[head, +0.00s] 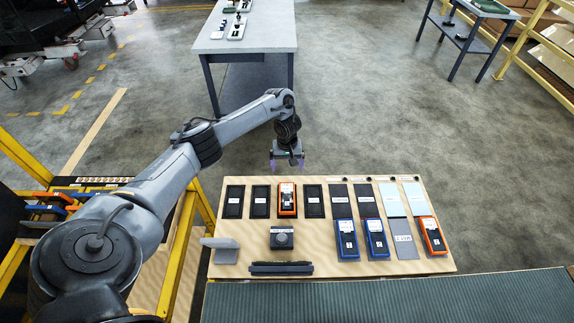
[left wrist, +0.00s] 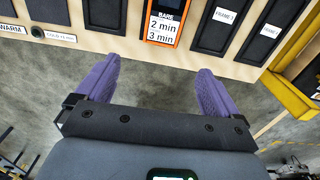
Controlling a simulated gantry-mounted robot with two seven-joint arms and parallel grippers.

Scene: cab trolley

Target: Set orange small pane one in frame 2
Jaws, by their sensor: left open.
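An orange-edged pane (head: 287,198) lies in the third slot from the left on the wooden board. A second orange-edged piece (head: 432,236) lies at the board's right; I cannot tell which is pane one. Two black framed slots (head: 260,202) (head: 235,202) are left of the first pane and look empty. In the left wrist view, they carry labels; one reads FRAME 1 (left wrist: 226,17), the other FRAME label (left wrist: 270,31) has a number too small to be sure. My left gripper (head: 287,163) is open and empty, just beyond the board's far edge, in line with the first orange pane (left wrist: 162,20).
Two blue-edged pieces (head: 347,240) (head: 376,239), a grey card (head: 403,240) and light blue panels (head: 390,200) lie on the right half. A dark block (head: 281,238) and a black bar (head: 281,268) are nearer me. A yellow rail (head: 182,250) runs beside the board.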

